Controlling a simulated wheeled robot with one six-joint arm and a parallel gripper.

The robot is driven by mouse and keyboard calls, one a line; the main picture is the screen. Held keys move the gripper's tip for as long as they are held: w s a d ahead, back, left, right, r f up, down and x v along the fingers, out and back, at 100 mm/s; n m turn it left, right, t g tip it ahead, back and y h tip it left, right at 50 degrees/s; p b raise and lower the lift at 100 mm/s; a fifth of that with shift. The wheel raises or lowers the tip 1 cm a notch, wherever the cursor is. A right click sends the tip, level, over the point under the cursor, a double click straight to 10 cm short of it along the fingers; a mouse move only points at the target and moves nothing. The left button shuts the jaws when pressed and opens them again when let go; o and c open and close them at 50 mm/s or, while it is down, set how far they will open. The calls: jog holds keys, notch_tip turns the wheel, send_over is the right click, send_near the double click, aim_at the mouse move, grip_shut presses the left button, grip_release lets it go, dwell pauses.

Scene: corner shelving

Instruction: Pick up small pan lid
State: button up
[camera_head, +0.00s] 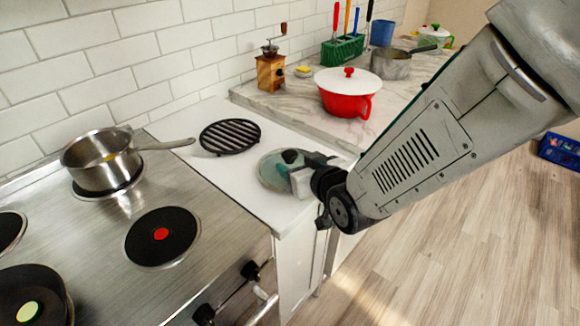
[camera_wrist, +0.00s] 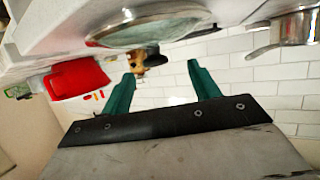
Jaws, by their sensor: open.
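The small pan lid (camera_head: 270,172) is a round glass lid with a pale rim, lying on the white counter in the head view. My gripper (camera_head: 301,180) is over its right side and hides part of it. In the wrist view the lid (camera_wrist: 145,32) shows at the top, beyond the fingertips. My gripper (camera_wrist: 163,68) has its two green fingers apart with nothing held between them. I cannot tell whether the fingers touch the lid. A dark shape lies just under the lid's edge in the wrist view; whether it is the knob or the trivet is unclear.
A black ribbed trivet (camera_head: 230,136) lies left of the lid. A red pot (camera_head: 347,97) and a wooden grinder (camera_head: 271,72) stand on the marble counter behind. A steel saucepan (camera_head: 104,163) is on the stove at left, its handle pointing toward the trivet.

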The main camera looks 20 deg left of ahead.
aim_at(293, 157)
jog(key=x, duration=0.6)
jog(key=shift+w, duration=0.5)
jog(key=shift+r, duration=0.1)
jog(key=c, duration=1.2)
